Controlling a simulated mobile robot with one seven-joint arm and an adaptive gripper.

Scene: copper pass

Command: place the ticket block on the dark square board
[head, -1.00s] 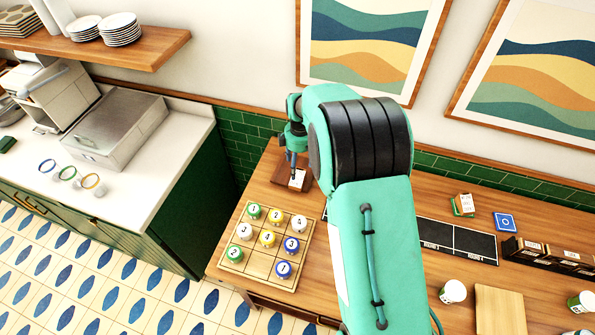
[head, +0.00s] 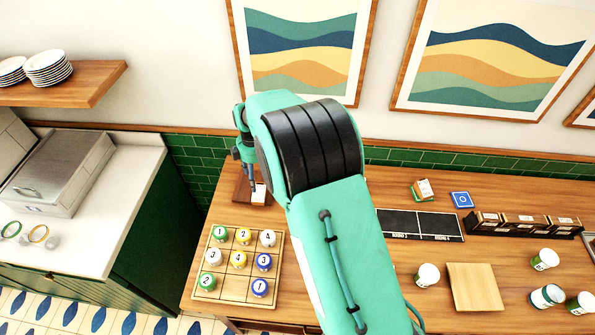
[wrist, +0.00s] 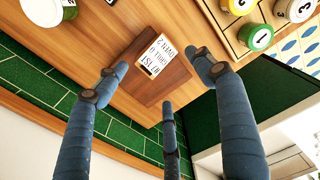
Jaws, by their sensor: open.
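The ticket block (wrist: 157,64), white-faced with printed text, lies on the dark square board (wrist: 165,92) in the wrist view. In the head view the ticket block (head: 258,192) shows at the back left of the wooden counter, on the dark board (head: 242,193). My gripper (wrist: 161,80) is open, its fingers spread around the block's sides in the wrist view with visible gaps. In the head view my gripper (head: 250,186) points down just beside the block. The exact fingertip height above the board is hard to tell.
A wooden tray (head: 238,291) of numbered round pieces lies in front of the board. To the right are a black panel strip (head: 420,225), a blue card (head: 462,200), a small stack (head: 423,189), a dark rack (head: 525,224), cups (head: 428,274) and a wooden board (head: 475,287).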

